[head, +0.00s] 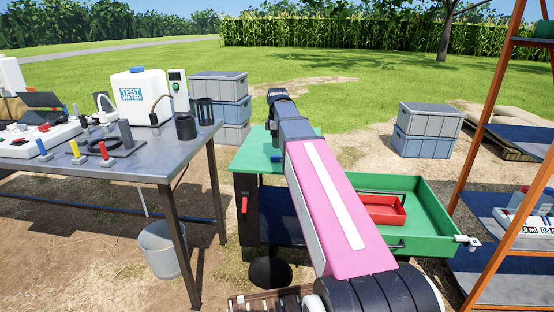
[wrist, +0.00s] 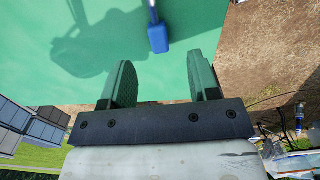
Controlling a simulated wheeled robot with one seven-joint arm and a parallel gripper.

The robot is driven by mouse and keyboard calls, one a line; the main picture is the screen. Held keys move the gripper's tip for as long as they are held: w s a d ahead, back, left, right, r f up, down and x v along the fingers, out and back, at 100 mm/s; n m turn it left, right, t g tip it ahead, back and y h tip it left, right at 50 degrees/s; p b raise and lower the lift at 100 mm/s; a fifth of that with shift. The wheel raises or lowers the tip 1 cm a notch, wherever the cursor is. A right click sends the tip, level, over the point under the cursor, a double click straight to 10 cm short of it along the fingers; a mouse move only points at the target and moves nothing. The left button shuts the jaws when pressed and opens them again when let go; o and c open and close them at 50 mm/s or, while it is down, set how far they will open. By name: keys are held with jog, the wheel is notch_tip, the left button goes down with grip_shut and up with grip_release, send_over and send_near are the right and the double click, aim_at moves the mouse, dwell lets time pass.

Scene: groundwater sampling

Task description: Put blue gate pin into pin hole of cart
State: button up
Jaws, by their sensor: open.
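The cart (head: 252,150) has a green top and stands in the middle of the head view, partly behind my arm. My gripper (wrist: 161,62) is open and empty over the green top, which fills much of the wrist view. A blue block with a thin shaft, seemingly the blue gate pin (wrist: 158,38), shows on the green top beyond the fingertips, between their lines and apart from them. Its shaft runs out of the top edge. In the head view a small blue bit shows on the cart top beside my arm. I cannot make out the pin hole.
The cart's green drawer (head: 432,212) is open and holds a red tray (head: 382,209). A metal table (head: 140,166) with a water container and coloured-handled items stands left. Stacked crates (head: 428,118) stand behind right. An orange-framed shelf (head: 492,115) is at the right.

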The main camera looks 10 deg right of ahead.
aim_at(277, 156)
jog(key=shift+w+f, duration=0.15)
jog(key=shift+f, duration=3.35)
jog(key=c, duration=1)
